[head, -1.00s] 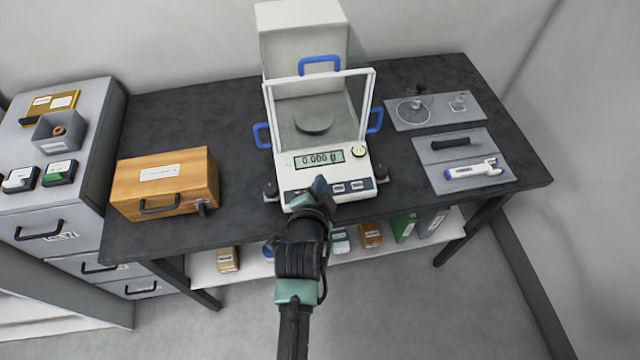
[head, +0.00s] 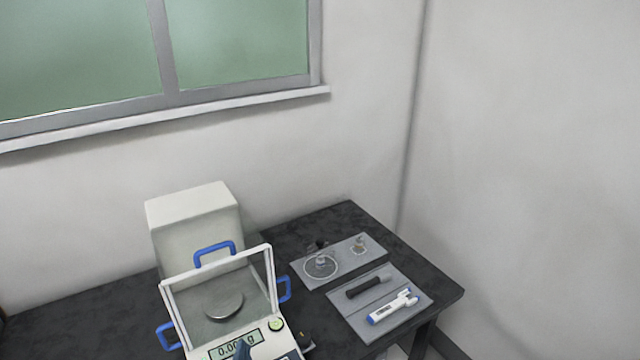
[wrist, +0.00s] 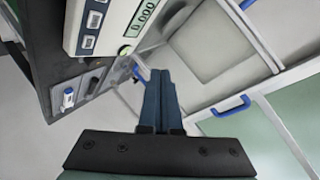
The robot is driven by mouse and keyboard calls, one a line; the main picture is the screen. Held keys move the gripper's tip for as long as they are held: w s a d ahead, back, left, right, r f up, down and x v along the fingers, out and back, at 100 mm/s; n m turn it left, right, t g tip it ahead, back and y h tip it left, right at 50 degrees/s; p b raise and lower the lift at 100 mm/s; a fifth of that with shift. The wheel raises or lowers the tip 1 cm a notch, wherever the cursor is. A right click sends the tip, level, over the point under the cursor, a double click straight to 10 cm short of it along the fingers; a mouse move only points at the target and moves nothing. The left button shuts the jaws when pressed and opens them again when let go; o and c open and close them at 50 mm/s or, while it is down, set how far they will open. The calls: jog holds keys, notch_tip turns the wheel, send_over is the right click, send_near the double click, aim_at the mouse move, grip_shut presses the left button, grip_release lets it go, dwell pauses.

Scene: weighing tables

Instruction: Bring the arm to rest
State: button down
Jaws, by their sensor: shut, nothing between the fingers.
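My gripper (wrist: 160,100) is shut and empty in the wrist view, its two dark fingers together in front of the balance. The balance (head: 222,308) stands on the dark table, with a glass draft shield, blue handles and a round metal pan. Its display (wrist: 145,17) reads 0.000 in the wrist view. The rest of my arm is out of the head view.
The dark table (head: 80,315) carries a grey mat (head: 345,262) with glassware and another mat (head: 350,312) with a black tool (head: 368,287) and a white-and-blue pipette (head: 393,307). A white box (head: 195,225) stands behind the balance. Walls and a window (head: 240,45) lie beyond.

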jog(key=w+d+r+n+t, duration=0.1)
jog(key=d+r+t, duration=0.1)
jog(key=r, duration=0.9)
jog(key=w+d+r+n+t, duration=0.1)
jog(key=d+r+t, duration=0.2)
jog(key=r, duration=0.7)
jog(key=w+d+r+n+t, duration=0.1)
jog(key=w+d+r+t, duration=0.1)
jog(key=r, duration=0.9)
jog(key=s+d+r+n+t+h, duration=0.1)
jog(key=s+d+r+t, duration=0.1)
jog(key=s+r, duration=0.3)
jog(key=s+d+r+n+t+h, duration=0.1)
jog(key=s+d+r+t, duration=0.2)
jog(key=r, duration=0.9)
jog(key=s+d+r+n+t+h, duration=0.1)
jog(key=s+d+r+n+t, duration=0.1)
jog(key=s+r, duration=0.7)
jog(key=shift+d, duration=0.75)
